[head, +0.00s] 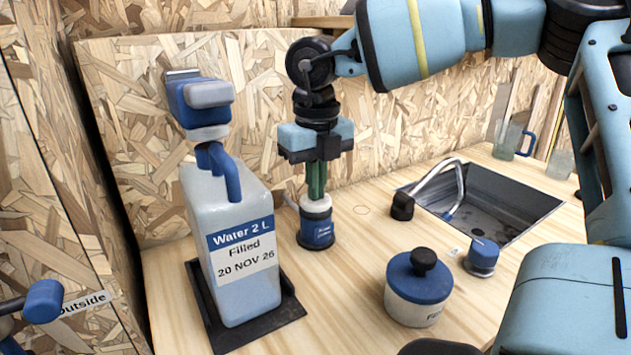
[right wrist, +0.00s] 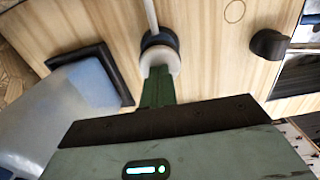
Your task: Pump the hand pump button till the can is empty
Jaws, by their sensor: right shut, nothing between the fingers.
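The water can (head: 228,255) is a translucent white jug labelled "Water 2 L Filled 20 NOV 26", with a blue and grey head on top. I cannot tell its water level. Right of it on the counter stands a short blue cylinder (head: 317,234) with a pale top, which looks like the hand pump; its label is too small to read. My right gripper (head: 316,196) points down right over it, shut and empty, fingertips at the pale top. The right wrist view shows the fingers (right wrist: 158,84) against the pale ring (right wrist: 160,60); contact is unclear. My left gripper is not in view.
The can stands in a black tray (head: 293,308). A blue-lidded pot (head: 418,312) and a small blue knob-like item (head: 482,257) stand to the right. Behind them are a sink (head: 512,203) with a faucet (head: 430,190) and glassware. A chipboard wall closes the back.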

